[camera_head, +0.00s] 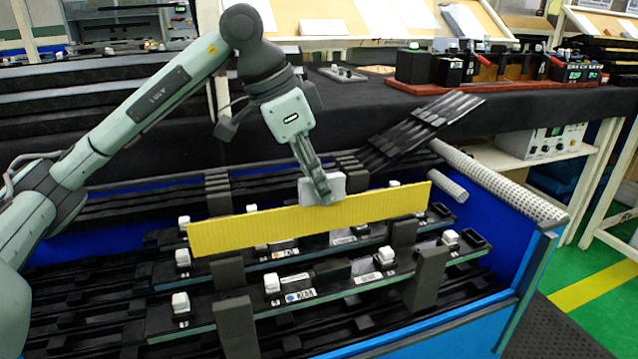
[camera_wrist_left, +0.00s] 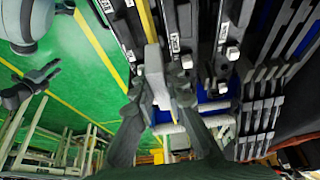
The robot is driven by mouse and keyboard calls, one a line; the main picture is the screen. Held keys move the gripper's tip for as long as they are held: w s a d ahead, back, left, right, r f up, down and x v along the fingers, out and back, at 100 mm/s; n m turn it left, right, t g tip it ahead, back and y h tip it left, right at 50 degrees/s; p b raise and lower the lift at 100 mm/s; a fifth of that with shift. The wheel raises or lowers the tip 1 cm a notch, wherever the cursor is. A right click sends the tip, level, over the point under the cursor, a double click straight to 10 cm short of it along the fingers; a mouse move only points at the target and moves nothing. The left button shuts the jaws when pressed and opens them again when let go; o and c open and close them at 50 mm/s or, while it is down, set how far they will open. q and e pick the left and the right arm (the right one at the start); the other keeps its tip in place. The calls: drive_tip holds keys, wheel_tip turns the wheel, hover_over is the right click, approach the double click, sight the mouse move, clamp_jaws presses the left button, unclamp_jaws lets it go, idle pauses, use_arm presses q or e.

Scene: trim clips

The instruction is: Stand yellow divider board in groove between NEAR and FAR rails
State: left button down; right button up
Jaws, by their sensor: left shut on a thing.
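The long yellow divider board (camera_head: 260,229) stands on edge across the middle of the head view, slightly tilted up to the right. My left gripper (camera_head: 322,192) is shut on it near the middle, at a grey block on its top edge. The near rail (camera_head: 330,283), labelled NEAR, lies in front of the board. The far rail (camera_head: 422,219) is largely hidden behind the board. I cannot tell whether the board's lower edge is in the groove or above it. In the left wrist view the board (camera_wrist_left: 146,18) shows as a thin yellow strip running into the gripper (camera_wrist_left: 158,105).
Dark upright blocks (camera_head: 236,325) stand along the rails, and white clips (camera_head: 272,283) sit on them. A blue crate wall (camera_head: 533,262) encloses the right side. White perforated tubes (camera_head: 497,180) and stacked black strips (camera_head: 425,130) lie at the back right.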

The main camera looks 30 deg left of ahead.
drive_tip(key=shift+f, duration=0.2)
drive_tip(key=shift+d+v, duration=0.15)
drive_tip(key=shift+v, duration=0.75)
drive_tip(key=shift+d+v, duration=0.15)
drive_tip(key=shift+v, duration=0.75)
drive_tip(key=shift+w+a+r, duration=0.1)
drive_tip(key=shift+w, duration=0.2)
use_arm(q)
drive_tip(key=shift+f+b, duration=0.15)
drive_tip(key=shift+b, duration=0.15)
use_arm(e)
drive_tip(key=shift+w+a+t, duration=0.2)
drive_tip(key=shift+w+t, duration=0.1)
use_arm(q)
drive_tip(key=shift+f, duration=0.1)
use_arm(e)
drive_tip(key=shift+w+a+r+t, duration=0.2)
drive_tip(key=shift+w+a+t, duration=0.15)
drive_tip(key=shift+w, duration=0.15)
drive_tip(key=shift+w+a, duration=0.2)
drive_tip(key=shift+w, duration=0.05)
use_arm(q)
drive_tip(key=shift+f, duration=0.1)
use_arm(e)
drive_tip(key=shift+w+a+r, duration=0.1)
drive_tip(key=shift+w, duration=0.05)
